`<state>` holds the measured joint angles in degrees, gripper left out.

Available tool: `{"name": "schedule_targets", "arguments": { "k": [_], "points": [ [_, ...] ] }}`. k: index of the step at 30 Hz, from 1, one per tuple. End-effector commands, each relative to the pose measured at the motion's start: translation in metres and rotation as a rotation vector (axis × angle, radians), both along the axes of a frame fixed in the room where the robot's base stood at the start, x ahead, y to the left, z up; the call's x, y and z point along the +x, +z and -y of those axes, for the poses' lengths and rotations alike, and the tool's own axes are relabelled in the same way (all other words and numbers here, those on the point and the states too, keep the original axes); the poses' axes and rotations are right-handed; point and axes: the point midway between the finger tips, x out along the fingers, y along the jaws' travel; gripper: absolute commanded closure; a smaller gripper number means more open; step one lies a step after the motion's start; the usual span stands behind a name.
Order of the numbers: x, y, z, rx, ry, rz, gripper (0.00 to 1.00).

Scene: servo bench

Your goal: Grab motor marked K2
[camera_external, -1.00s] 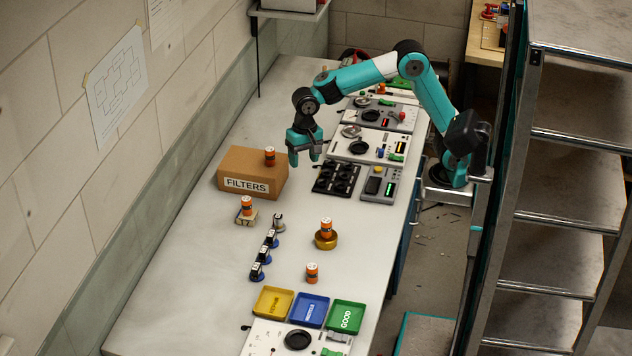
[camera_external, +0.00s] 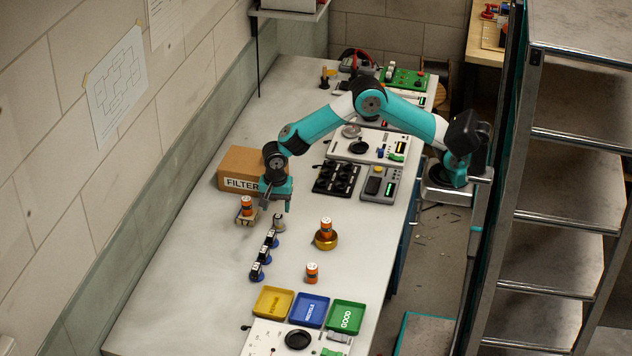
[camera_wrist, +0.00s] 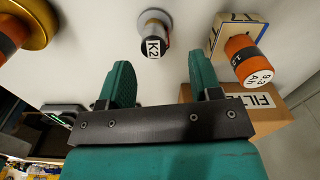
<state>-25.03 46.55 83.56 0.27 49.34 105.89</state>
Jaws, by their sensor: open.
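The motor marked K2 (camera_wrist: 153,42) is a small silver cylinder with a black cap and a white K2 label, standing on the bench in the wrist view. In the external view, what appears to be the same motor (camera_external: 279,222) stands just behind a row of blue-based motors; its label is too small to read there. My gripper (camera_external: 276,205) is above and close to it, pointing down. In the wrist view my gripper (camera_wrist: 160,75) has its teal fingers spread with nothing between them. The K2 motor lies beyond the fingertips, between their lines, apart from both.
An orange cylinder on a wooden block (camera_external: 246,220) stands close left of the motor. Blue-based motors (camera_external: 265,255) stand in front. A gold ring (camera_external: 326,241) holds another orange cylinder at right. The FILTERS box (camera_external: 233,168) is behind. The left bench is clear.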

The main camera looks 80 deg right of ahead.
Motion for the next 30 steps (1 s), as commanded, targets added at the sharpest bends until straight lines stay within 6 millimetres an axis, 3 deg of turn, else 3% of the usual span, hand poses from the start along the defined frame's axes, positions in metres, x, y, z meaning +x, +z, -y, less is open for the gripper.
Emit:
{"name": "schedule_targets", "arguments": {
  "k": [5,13,22,29,30],
  "points": [
    [-0.002,-0.012,-0.001,0.0,0.001,-0.002,0.42],
    [-0.007,-0.05,-0.005,0.0,0.0,-0.002,0.42],
    [-0.006,-0.057,-0.005,0.001,0.0,0.001,0.42],
    [-0.006,-0.056,-0.005,0.001,0.0,0.001,0.95],
    [-0.006,-0.056,-0.005,0.001,0.0,0.001,0.97]
  ]
}}
